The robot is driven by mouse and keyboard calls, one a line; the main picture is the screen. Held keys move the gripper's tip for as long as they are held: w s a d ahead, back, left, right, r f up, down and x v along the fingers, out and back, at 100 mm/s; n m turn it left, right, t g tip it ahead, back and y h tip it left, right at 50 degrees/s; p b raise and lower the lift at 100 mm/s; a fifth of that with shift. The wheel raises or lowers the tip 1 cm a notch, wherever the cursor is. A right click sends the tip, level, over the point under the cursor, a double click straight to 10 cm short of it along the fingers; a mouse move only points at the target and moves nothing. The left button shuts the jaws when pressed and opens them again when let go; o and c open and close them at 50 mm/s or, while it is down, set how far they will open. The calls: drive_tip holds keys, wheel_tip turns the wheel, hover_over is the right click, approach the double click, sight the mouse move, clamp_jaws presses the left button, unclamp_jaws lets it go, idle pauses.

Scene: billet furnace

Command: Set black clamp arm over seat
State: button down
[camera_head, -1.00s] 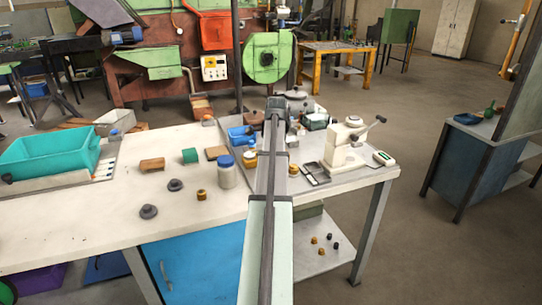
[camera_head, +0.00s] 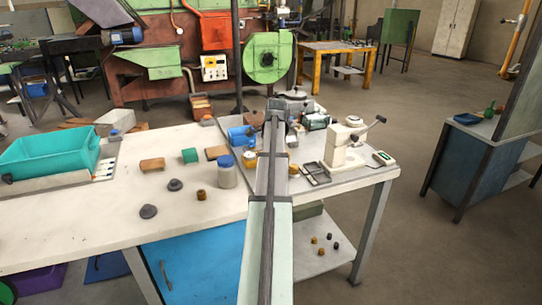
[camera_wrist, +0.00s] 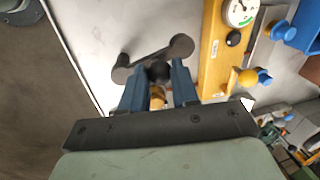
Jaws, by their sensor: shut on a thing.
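In the wrist view the black clamp arm (camera_wrist: 152,58) is a dark bar with a round boss at each end. A black ball knob (camera_wrist: 158,72) sits beside its middle, between the blue fingers of my gripper (camera_wrist: 158,82). The fingers are shut on the knobbed part, with a brass-coloured piece (camera_wrist: 157,98) showing between them. The clamp arm lies across just beyond the fingertips, above a pale grey surface. I cannot make out the seat. In the head view my arm hides most of the gripper and the clamp arm.
A yellow block (camera_wrist: 211,48) with a round gauge (camera_wrist: 240,12) stands close to the right of the fingers. Blue knobs lie farther right.

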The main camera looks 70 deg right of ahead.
drive_tip(key=shift+d+m, duration=0.1)
drive_tip(key=shift+m, duration=0.2)
drive_tip(key=shift+s+d+m+g+h, duration=0.1)
drive_tip(key=shift+s+d+m+g, duration=0.55)
drive_tip(key=shift+m, duration=1.9)
drive_tip(key=shift+s+d+m+g+h, duration=0.15)
drive_tip(key=shift+s+m, duration=1.05)
drive_tip(key=shift+m, duration=1.4)
drive_tip(key=shift+s+d+m+g+h, duration=0.2)
drive_tip(key=shift+s+m+g, duration=0.5)
drive_tip(key=shift+m, duration=1.85)
drive_tip(key=shift+s+y, duration=0.25)
drive_tip(key=c, duration=0.9)
unclamp_jaws()
drive_tip(key=shift+o, duration=0.2)
wheel_tip(320, 180, up, 14)
drive_tip(key=w+a, duration=0.1)
drive_tip(key=a, duration=0.1)
drive_tip(key=shift+w+f, duration=0.2)
